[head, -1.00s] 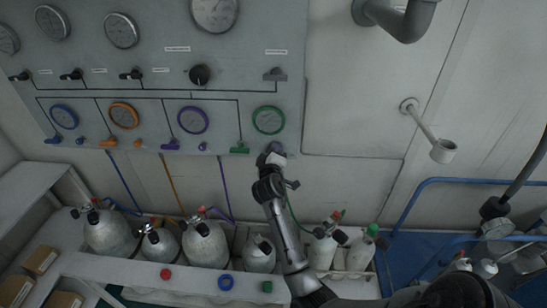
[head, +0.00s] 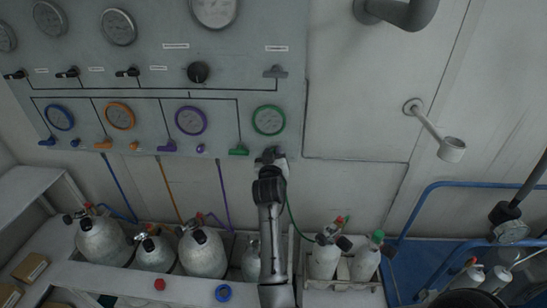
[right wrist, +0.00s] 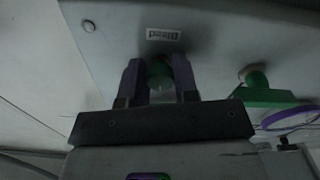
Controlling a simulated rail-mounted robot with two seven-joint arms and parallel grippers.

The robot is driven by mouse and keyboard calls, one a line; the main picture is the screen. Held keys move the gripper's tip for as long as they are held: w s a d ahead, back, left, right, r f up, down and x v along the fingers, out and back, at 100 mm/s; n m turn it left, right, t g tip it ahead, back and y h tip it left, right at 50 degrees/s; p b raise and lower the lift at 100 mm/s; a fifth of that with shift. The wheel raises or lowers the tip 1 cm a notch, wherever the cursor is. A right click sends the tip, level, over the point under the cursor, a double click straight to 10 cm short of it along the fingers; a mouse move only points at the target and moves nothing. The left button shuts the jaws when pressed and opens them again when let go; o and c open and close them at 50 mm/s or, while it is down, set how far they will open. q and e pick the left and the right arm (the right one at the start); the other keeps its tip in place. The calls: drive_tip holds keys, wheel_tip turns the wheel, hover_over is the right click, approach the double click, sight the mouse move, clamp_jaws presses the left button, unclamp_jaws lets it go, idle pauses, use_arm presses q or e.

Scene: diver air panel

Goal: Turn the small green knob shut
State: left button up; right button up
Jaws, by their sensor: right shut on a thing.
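The small green knob (right wrist: 159,70) sits on the grey panel beneath an upside-down "Bleed" label in the right wrist view. My right gripper (right wrist: 157,76) has one dark purple finger on each side of it and is shut on it. In the head view, my right gripper (head: 270,155) is at the panel's lower edge, below the green-ringed gauge (head: 268,120), and hides the knob. The larger green valve handle (head: 239,151) is just left of the gripper, and it also shows in the right wrist view (right wrist: 262,95). My left gripper is not in view.
Blue, orange and purple valves line the panel (head: 240,60) to the left. Several grey cylinders (head: 203,252) stand below, some partly behind my right arm. A pipe bracket (head: 432,130) sticks out of the wall at right, above blue rails (head: 440,186).

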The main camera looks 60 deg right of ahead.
drive_tip(key=shift+m, duration=0.5)
drive_tip(key=o, duration=0.9)
drive_tip(key=shift+o, duration=0.2)
drive_tip(key=shift+a, duration=0.1)
drive_tip(key=v, duration=0.7)
drive_tip(key=shift+a, duration=0.2)
